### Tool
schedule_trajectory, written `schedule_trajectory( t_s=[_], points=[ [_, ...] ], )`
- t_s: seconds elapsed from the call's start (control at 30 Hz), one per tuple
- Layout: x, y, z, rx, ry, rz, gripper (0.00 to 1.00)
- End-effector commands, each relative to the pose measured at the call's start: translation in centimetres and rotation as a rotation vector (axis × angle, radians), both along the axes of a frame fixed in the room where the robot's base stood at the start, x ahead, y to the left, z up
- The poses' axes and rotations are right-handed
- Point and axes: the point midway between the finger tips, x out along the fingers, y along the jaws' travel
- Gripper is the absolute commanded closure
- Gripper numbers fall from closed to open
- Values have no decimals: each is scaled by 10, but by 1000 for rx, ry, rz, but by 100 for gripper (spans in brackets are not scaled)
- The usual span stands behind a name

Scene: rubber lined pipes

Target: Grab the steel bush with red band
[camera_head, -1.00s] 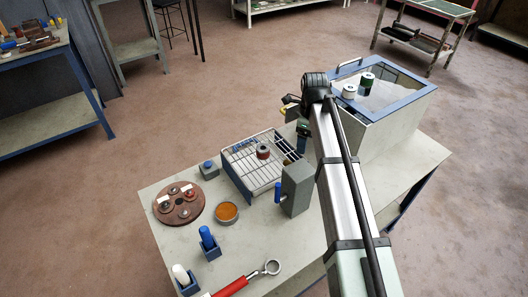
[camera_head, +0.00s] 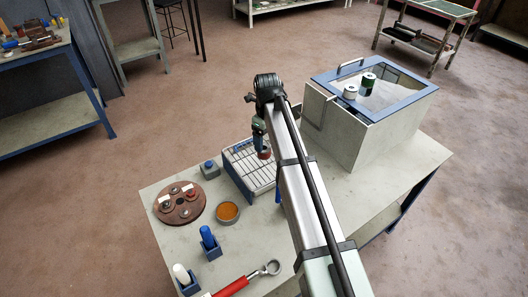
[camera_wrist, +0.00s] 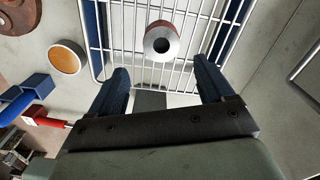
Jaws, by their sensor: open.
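The steel bush with a reddish band (camera_wrist: 161,40) stands on a white wire rack (camera_wrist: 122,30) in the wrist view. Its grey ring-shaped top and dark bore face the camera. In the head view the bush (camera_head: 264,154) shows just below my gripper (camera_head: 261,138), partly covered by it. In the wrist view my gripper (camera_wrist: 162,80) has its two blue fingers spread apart, with nothing between them. The bush lies beyond the fingertips, roughly centred between them.
A brown round plate (camera_head: 170,213) with several small parts, an orange-filled dish (camera_head: 228,212), blue holders (camera_head: 210,245) and a red-handled tool (camera_head: 232,287) stand left and in front. A large glass-lidded box (camera_head: 345,135) stands right. My arm hides part of the table.

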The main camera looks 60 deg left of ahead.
Motion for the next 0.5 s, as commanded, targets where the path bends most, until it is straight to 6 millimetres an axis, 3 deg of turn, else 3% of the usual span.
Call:
schedule_trajectory(
  t_s=[0.33, 0.5],
  points=[
    [0, 3, -16, 0, 0, 1, 19],
    [0, 11, -34, -1, 1, 1, 19]
  ],
)
